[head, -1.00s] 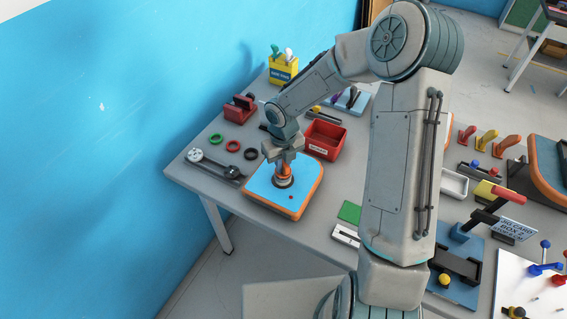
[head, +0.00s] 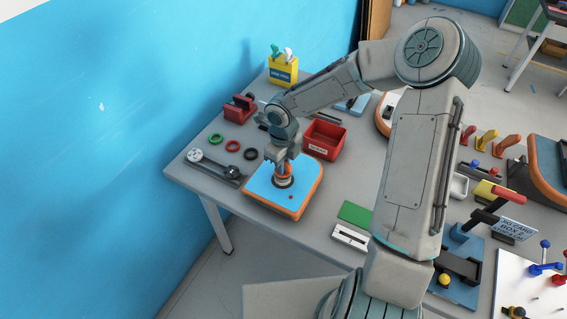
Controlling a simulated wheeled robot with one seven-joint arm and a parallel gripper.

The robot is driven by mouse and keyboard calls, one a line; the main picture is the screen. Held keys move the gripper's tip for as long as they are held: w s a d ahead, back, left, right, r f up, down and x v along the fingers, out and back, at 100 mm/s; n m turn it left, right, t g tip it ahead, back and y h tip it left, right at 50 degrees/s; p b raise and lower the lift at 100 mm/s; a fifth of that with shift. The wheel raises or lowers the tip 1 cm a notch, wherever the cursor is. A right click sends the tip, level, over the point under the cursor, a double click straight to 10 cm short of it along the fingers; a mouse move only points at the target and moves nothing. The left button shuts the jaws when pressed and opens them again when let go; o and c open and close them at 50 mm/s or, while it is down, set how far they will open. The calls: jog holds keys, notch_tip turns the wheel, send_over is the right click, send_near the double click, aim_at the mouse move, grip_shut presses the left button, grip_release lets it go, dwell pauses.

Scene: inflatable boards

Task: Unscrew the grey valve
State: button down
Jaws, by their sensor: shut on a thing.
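A blue inflatable board (head: 262,187) with an orange rim lies flat on the grey table. A valve (head: 283,183) stands up from the middle of its top, with a dark ring at its foot; orange shows just under my fingers. My gripper (head: 284,169) points straight down over the board and is shut on the valve's upper part. The fingers hide most of the valve, so I cannot see its grey part clearly. A small red dot (head: 291,197) shows on the board's near side.
Green, red and black rings (head: 233,146) and a grey tool with round ends (head: 214,164) lie left of the board. A red bin (head: 324,140) stands behind it to the right. A green pad (head: 355,213) and a white plate (head: 350,236) lie to the right.

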jog(key=shift+s+f, duration=0.15)
jog(key=shift+f, duration=0.05)
jog(key=shift+n, duration=0.9)
jog(key=shift+n, duration=0.4)
jog(key=shift+a+r, duration=0.15)
jog(key=shift+r, duration=2.5)
